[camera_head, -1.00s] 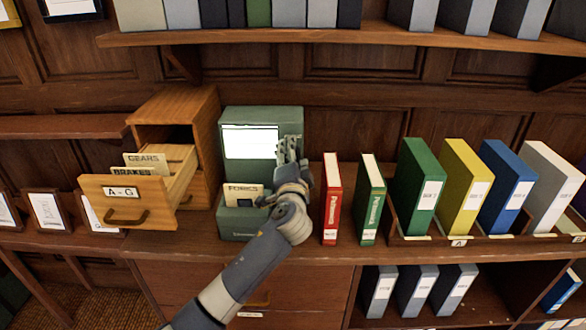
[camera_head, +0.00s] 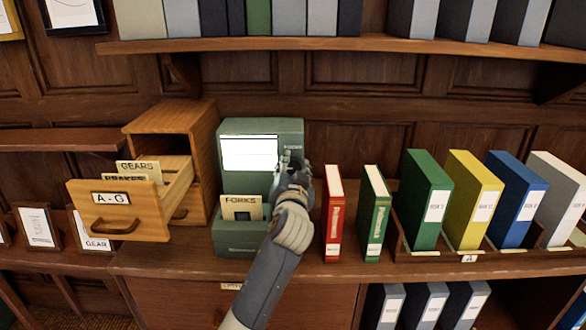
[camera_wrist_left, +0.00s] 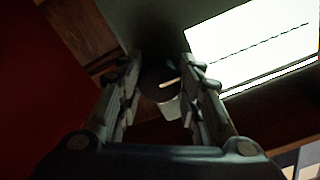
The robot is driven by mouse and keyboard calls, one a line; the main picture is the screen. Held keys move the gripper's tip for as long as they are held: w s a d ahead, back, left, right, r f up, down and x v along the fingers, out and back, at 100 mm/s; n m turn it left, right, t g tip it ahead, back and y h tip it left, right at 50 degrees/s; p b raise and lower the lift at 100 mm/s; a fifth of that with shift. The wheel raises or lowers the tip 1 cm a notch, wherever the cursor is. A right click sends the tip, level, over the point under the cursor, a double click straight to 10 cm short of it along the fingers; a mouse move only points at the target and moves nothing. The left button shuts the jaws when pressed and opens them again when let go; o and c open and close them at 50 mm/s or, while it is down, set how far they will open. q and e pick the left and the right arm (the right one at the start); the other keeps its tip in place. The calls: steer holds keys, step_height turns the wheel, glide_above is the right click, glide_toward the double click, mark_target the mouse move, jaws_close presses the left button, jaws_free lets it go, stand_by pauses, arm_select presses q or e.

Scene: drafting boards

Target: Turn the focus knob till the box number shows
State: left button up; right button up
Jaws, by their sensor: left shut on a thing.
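The green microfiche reader (camera_head: 229,182) stands upright on the shelf, with a lit white screen (camera_head: 248,153) that shows faint lines too small to read. A card marked FORKS (camera_head: 241,208) sits in its lower front. My left gripper (camera_head: 287,163) is at the right of the screen, below the word FOCUS, and hides the knob there. In the left wrist view the dark round focus knob (camera_wrist_left: 158,82), with a pale mark, lies between the two fingers, and the gripper (camera_wrist_left: 160,95) is shut on it. The lit screen (camera_wrist_left: 255,45) is beside it. My right gripper is not in view.
An open drawer marked A-G (camera_head: 118,212) with GEARS and BRAKES cards juts out at the left. A red book (camera_head: 333,213) and a green book (camera_head: 375,213) stand close to the right of my arm. Several coloured binders (camera_head: 427,200) stand further right.

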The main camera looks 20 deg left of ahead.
arm_select(q)
steer(key=shift+r+p, duration=0.15)
steer(key=shift+p, duration=0.15)
steer(key=m+p, duration=0.8)
steer(key=shift+r, duration=0.2)
steer(key=shift+f+m+p, duration=0.25)
steer(key=shift+m+p, duration=0.15)
steer(key=shift+m, duration=0.6)
steer(key=shift+f, duration=0.1)
steer(key=o, duration=1.1)
steer(key=shift+c, duration=0.2)
